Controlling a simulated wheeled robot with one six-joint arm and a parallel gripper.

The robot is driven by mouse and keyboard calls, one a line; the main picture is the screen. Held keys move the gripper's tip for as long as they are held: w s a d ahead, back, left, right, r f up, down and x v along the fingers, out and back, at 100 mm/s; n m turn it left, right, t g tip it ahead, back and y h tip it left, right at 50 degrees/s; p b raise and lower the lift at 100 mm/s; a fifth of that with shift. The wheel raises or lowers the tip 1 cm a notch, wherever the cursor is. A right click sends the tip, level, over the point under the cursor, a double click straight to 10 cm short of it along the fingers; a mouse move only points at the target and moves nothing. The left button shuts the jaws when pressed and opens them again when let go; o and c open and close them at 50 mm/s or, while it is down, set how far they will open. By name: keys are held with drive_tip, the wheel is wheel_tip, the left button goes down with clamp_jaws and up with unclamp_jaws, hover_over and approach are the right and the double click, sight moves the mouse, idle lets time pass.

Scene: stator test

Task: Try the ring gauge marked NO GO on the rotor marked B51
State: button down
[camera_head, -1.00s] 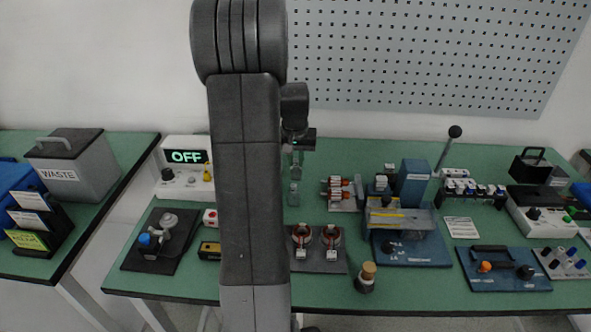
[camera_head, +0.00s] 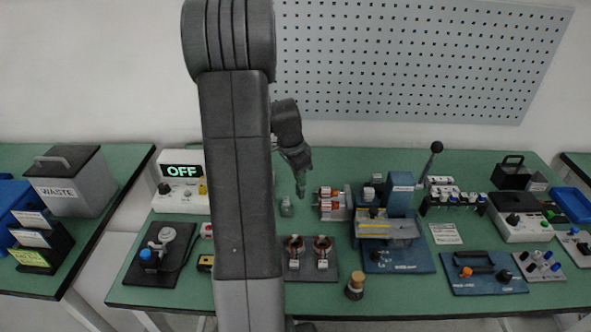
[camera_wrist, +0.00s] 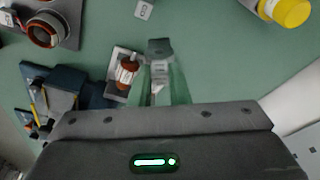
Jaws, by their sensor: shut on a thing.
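My gripper (camera_head: 301,186) hangs above the back middle of the green bench, fingers down. In the wrist view its pale green fingers (camera_wrist: 160,86) are shut on a small silvery piece (camera_wrist: 158,92); its shape and marking are unclear. I cannot read B51 or NO GO anywhere.
A plate with two copper-wound rings (camera_head: 312,275) lies in front of the rack. A blue press (camera_head: 398,262) stands to the right. A box reading OFF (camera_head: 181,170) is at the left, a WASTE bin (camera_head: 70,190) on the left table. My arm hides part of the bench.

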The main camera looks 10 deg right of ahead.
drive_tip(key=shift+s+d+f+m+g+b, duration=0.15)
drive_tip(key=shift+s+f+m, duration=0.3)
drive_tip(key=shift+f+m, duration=0.45)
drive_tip(key=shift+s+d+f+m+g+b, duration=0.1)
drive_tip(key=shift+s+d+f+m+g, duration=0.25)
drive_tip(key=shift+f+m, duration=0.55)
drive_tip(key=shift+s+f+m+g+b, duration=0.1)
drive_tip(key=shift+s+f+m, duration=0.45)
drive_tip(key=shift+m, duration=0.65)
drive_tip(key=shift+s+d+b, duration=0.1)
drive_tip(key=shift+d+b, duration=0.4)
drive_tip(key=shift+d, duration=0.05)
idle(0.4)
drive_tip(key=shift+w+a+b, duration=0.25)
drive_tip(key=shift+a+b, duration=0.35)
drive_tip(key=shift+a, duration=0.15)
idle(1.1)
drive_tip(key=shift+r, duration=0.15)
drive_tip(key=p+v, duration=0.1)
drive_tip(key=v, duration=0.1)
drive_tip(key=d+p+v, duration=0.1)
drive_tip(key=v, duration=0.1)
drive_tip(key=shift+s+a+r+p, duration=0.1)
drive_tip(key=shift+s+r+p, duration=0.05)
drive_tip(key=shift+r+p, duration=0.3)
idle(0.5)
